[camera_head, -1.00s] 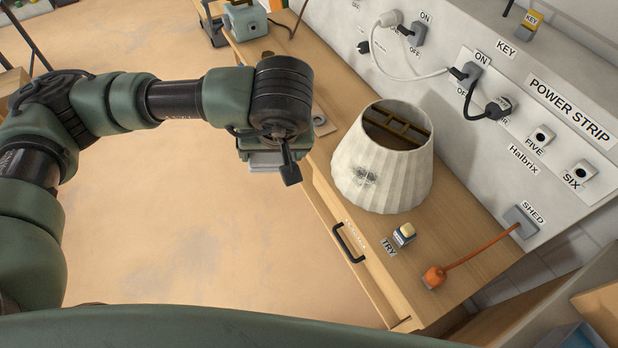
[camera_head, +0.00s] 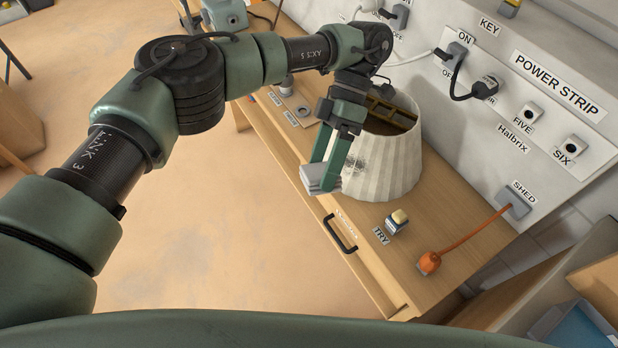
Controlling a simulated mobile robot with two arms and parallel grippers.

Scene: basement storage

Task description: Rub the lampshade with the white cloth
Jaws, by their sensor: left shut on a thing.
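The lampshade (camera_head: 390,165) is cream-white and pleated, and stands on the wooden bench with its open top showing a brown frame inside. A dark smudge (camera_head: 354,164) marks its left side, partly behind my gripper. My left gripper (camera_head: 325,178) is shut on the folded white cloth (camera_head: 318,180), which looks light grey here. The cloth is just left of the lampshade's smudged side; I cannot tell whether it touches. My right gripper is not in view.
The bench (camera_head: 450,215) has a drawer with a black handle (camera_head: 340,234). A small yellow-topped block (camera_head: 397,221) sits by the TRY label, and an orange plug with cord (camera_head: 429,263) lies to its right. A wall power strip (camera_head: 530,90) runs behind. Floor at left is clear.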

